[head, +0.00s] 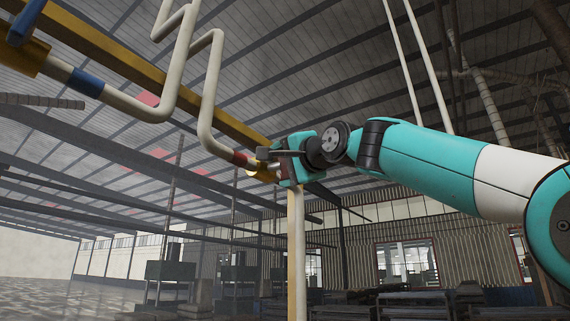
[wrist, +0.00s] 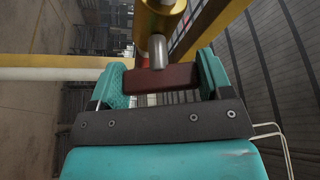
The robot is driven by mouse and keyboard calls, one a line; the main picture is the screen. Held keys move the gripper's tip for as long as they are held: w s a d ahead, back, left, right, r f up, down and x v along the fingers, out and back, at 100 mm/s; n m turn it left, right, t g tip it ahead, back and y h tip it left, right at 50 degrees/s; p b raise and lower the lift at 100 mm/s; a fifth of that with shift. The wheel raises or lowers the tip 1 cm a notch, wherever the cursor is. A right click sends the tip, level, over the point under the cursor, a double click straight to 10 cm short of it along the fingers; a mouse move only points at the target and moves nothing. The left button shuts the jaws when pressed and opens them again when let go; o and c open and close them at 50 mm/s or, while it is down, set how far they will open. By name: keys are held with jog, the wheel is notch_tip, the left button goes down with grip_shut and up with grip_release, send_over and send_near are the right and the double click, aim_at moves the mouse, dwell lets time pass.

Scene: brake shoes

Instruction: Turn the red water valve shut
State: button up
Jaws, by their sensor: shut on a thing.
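The red valve handle (wrist: 160,80) is a dark red bar on a short silver stem (wrist: 157,49) below a brass valve body (wrist: 160,18) in the wrist view. My gripper (wrist: 163,72) has one teal finger at each end of the bar and is shut on it. In the head view my gripper (head: 288,160) is at the valve, beside the red-banded pipe end (head: 241,159). The brass body (head: 263,173) shows partly there, and the gripper hides most of the handle.
White pipes (head: 208,110) bend down to the valve, and a yellow beam (head: 130,55) runs behind them. A second valve with a blue handle (head: 26,20) and a blue pipe band (head: 86,82) is at the upper left. A pale post (head: 296,250) stands below my gripper.

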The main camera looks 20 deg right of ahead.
jog(key=m+g, duration=0.1)
jog(key=m, duration=0.3)
jog(key=shift+m+g+h, duration=0.4)
dwell(0.4)
jog(key=o, duration=0.9)
jog(key=shift+s, duration=0.1)
